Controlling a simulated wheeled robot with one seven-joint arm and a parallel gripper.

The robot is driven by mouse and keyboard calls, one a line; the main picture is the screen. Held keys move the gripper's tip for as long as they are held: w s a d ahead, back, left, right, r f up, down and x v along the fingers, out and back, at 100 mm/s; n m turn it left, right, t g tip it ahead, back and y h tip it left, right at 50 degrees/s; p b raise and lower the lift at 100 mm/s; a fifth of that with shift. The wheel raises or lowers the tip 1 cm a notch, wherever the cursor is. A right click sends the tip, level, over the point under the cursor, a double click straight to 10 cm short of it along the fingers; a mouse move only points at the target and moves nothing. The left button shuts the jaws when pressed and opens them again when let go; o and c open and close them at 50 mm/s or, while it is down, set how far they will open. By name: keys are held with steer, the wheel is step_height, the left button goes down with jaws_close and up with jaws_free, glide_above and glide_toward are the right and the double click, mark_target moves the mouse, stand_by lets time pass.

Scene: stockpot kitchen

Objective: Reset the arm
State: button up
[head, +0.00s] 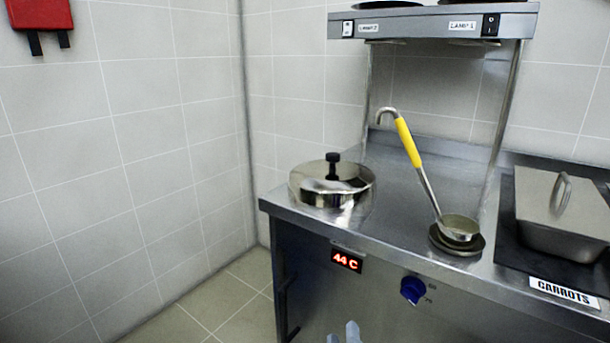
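My gripper (343,336) shows only as two pale blue-grey fingertips at the bottom edge of the head view, in front of the counter's front panel. A small gap shows between the tips, with nothing seen in it. The rest of the gripper and my arm are out of the picture. The tips look apart from the counter and from everything on it.
The steel counter (395,208) holds a lidded pot (333,186), a yellow-handled ladle (408,142) on a round rest, and a lidded pan (562,215) beside a CARROTS label. A blue knob (413,290) juts from its front. A lamp shelf (432,24) overhangs it. Floor shows left.

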steer(key=s+d+f+m+y, duration=0.1)
steer(key=s+f+y, duration=0.15)
steer(key=s, duration=0.45)
steer(key=s+d+f+y, duration=0.1)
steer(key=s+f+y, duration=0.15)
steer(key=s, duration=0.35)
steer(key=s+d+m+g+h, duration=0.15)
steer(key=s+d+m, duration=0.35)
steer(key=s, duration=0.7)
steer(key=s+d+m+g+h, duration=0.15)
steer(key=s+d, duration=0.45)
steer(key=s, duration=0.6)
step_height(320, 180, up, 21)
steer(key=p, duration=2.1)
steer(key=shift+w+r+m, duration=0.2)
steer(key=shift+w+m, duration=0.05)
steer(key=shift+m, duration=0.1)
steer(key=shift+d, duration=0.1)
